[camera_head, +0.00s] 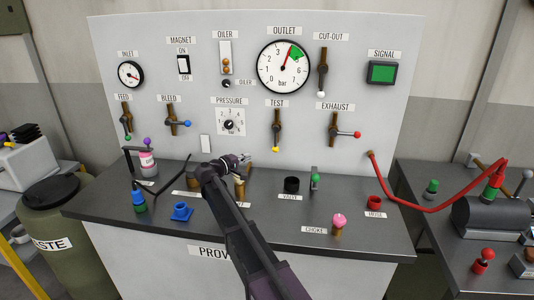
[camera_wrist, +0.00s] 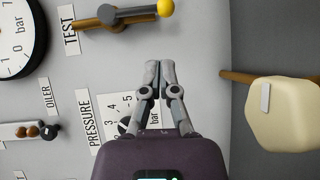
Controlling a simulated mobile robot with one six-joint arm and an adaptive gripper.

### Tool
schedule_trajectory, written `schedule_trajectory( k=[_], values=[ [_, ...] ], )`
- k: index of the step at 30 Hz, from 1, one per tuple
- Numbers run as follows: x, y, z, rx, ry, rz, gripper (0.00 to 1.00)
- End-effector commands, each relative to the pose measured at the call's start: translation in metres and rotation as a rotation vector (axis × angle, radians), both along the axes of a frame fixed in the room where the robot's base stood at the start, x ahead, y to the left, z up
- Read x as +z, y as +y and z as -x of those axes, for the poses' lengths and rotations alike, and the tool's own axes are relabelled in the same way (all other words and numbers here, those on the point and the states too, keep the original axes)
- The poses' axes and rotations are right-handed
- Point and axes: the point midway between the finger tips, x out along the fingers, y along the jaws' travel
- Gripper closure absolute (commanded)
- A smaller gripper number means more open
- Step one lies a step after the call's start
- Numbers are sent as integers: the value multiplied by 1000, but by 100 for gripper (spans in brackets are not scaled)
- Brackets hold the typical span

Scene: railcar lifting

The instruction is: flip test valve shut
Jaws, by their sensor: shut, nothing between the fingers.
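The test valve (camera_head: 277,126) is on the upright panel under its TEST label. Its lever points straight down, in line with the brass body, and ends in a yellow ball (camera_head: 276,149). My gripper (camera_head: 246,158) is in front of the panel, below and left of the valve. In the wrist view my gripper (camera_wrist: 158,66) has its fingertips together, empty and apart from the lever.
The pressure knob (camera_head: 229,124) is left of the test valve, and the exhaust valve (camera_head: 336,133) is right of it. The outlet gauge (camera_head: 284,67) is above. The dark bench top (camera_head: 270,217) holds a black cup (camera_head: 291,184) and a pink-topped choke (camera_head: 338,222).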

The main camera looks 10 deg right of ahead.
Motion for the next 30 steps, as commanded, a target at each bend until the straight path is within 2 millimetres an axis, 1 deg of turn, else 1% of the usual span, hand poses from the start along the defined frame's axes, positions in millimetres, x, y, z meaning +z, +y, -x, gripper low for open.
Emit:
schedule_trajectory(
  k=[1,3,9,22,26,30],
  values=[
    [-1,10,-9,14,-10,28,100],
    [3,17,-13,26,-20,56,100],
    [7,23,-16,36,-28,80,100],
    [7,19,-19,35,-27,77,100],
    [7,12,-25,34,-26,77,100],
    [7,-1,-35,34,-27,77,100]
  ],
)
